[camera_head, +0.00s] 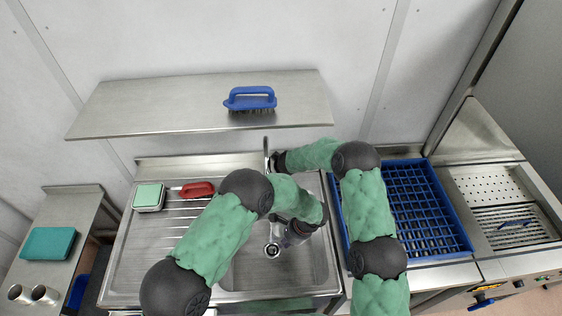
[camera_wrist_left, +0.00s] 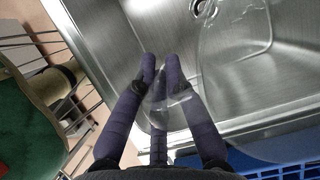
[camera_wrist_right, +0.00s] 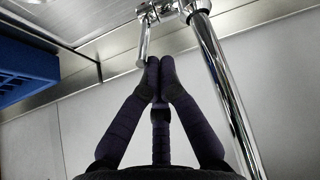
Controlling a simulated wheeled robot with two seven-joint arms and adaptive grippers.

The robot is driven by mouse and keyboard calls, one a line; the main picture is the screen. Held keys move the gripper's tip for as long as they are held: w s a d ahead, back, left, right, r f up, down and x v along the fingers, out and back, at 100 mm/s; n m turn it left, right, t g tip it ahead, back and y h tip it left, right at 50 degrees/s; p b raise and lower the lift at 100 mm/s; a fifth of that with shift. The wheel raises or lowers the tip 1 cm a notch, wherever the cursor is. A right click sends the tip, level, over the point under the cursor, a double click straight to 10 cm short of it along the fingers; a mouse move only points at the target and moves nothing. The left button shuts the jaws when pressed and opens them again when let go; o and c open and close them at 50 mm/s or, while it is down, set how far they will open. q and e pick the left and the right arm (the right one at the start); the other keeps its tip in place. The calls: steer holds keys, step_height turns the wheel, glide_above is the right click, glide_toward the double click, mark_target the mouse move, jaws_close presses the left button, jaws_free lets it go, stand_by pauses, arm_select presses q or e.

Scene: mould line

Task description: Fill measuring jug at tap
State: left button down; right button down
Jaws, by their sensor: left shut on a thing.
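A clear measuring jug (camera_wrist_left: 235,105) is in the left wrist view, over the steel sink (camera_head: 243,272). My left gripper (camera_head: 299,230) is shut on the jug's handle; its fingers (camera_wrist_left: 162,75) close around the clear grip. In the head view the jug is hard to make out beside the gripper. The chrome tap (camera_head: 266,150) stands behind the sink, partly hidden by my arms. Its lever (camera_wrist_right: 144,40) shows in the right wrist view. My right gripper (camera_wrist_right: 160,66) is shut, with its fingertips together close beside the lever's end. I cannot tell whether they touch it.
A blue crate (camera_head: 463,232) stands right of the sink. A ridged drainboard (camera_head: 150,248) lies left, with a green-lidded box (camera_head: 148,196) and a red brush (camera_head: 197,189). A shelf (camera_head: 165,108) with a blue brush (camera_head: 250,98) hangs above.

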stand_by(0.5)
arm_select(q)
steer(key=shift+w, duration=0.1)
steer(key=w+a, duration=0.1)
steer(key=w, duration=0.1)
steer(key=w+a, duration=0.1)
steer(key=w, duration=0.2)
steer(key=w+a, duration=0.2)
steer(key=shift+w, duration=0.2)
arm_select(e)
steer(key=v, duration=1.1)
steer(key=shift+s+r, duration=0.3)
steer(key=shift+r, duration=0.05)
